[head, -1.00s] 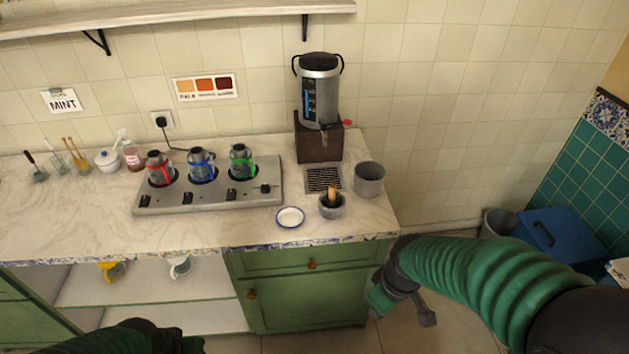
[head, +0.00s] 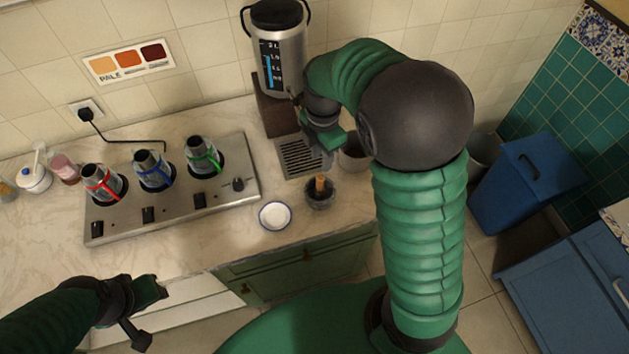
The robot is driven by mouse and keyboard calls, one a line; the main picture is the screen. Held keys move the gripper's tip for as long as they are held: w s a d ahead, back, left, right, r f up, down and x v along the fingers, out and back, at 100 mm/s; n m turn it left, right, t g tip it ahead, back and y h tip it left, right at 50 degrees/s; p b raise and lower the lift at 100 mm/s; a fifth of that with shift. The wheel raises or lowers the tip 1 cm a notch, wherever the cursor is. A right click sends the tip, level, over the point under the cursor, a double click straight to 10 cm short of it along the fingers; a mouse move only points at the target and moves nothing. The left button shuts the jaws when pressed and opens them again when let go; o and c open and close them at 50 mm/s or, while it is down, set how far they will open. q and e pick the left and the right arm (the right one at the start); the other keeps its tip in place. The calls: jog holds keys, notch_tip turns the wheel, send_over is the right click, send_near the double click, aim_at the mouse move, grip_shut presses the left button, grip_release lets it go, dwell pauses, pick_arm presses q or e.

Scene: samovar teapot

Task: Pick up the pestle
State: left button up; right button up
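The pestle (head: 320,184) is a short brown wooden stick. It stands upright in a small dark grey mortar (head: 319,200) near the front edge of the counter, and its lower end is hidden inside. My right gripper (head: 314,124) is above the counter, behind the pestle and in front of the urn. Its fingers look spread, with nothing between them, and it is apart from the pestle. My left gripper (head: 146,310) is low at the front left, before the counter, with its fingers apart and empty.
A white saucer (head: 275,215) lies left of the mortar. A grey pot (head: 353,156), partly hidden by my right arm, stands behind it. The metal urn (head: 281,55) is at the back, above a drip grate (head: 302,156). A warmer plate (head: 225,192) holds three pots.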

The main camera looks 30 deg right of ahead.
aim_at(320, 186)
jog(key=f, duration=0.8)
jog(key=shift+w+d+f, duration=0.1)
jog(key=shift+w+f, duration=0.15)
jog(key=shift+f, duration=0.1)
jog(key=f, duration=0.2)
jog(key=s+f+p, duration=0.1)
jog(key=f, duration=0.1)
jog(key=shift+w+a+f, duration=0.1)
jog(key=shift+a+f, duration=0.15)
jog(key=shift+f, duration=0.1)
jog(key=shift+w+a, duration=0.1)
jog(key=shift+w, duration=0.05)
grip_shut()
